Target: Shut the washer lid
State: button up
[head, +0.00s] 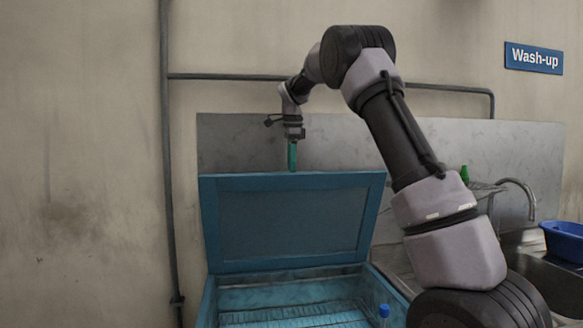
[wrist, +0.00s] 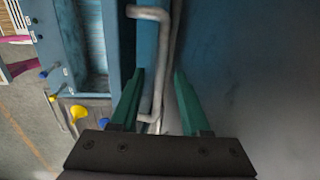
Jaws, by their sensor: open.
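The washer (head: 209,300) is a blue tub with a ribbed rack inside, at the lower middle of the head view. Its framed blue lid (head: 290,266) stands raised, tilted a little back. My gripper (head: 292,166) points down at the lid's top edge, its green fingers partly hidden behind it. In the wrist view my gripper (wrist: 158,73) is open and empty. The lid's edge (wrist: 147,40) runs past the left finger. A grey bent bar, seemingly the lid's handle (wrist: 166,62), passes between the fingers in the picture; contact cannot be told.
A grey metal panel (head: 240,145) stands close behind the lid. To the right are a sink with a tap (head: 530,195), a blue basin (head: 563,240) and a green bottle (head: 465,175).

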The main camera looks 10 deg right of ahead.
jog(key=shift+f, duration=0.45)
grip_shut()
dwell(1.1)
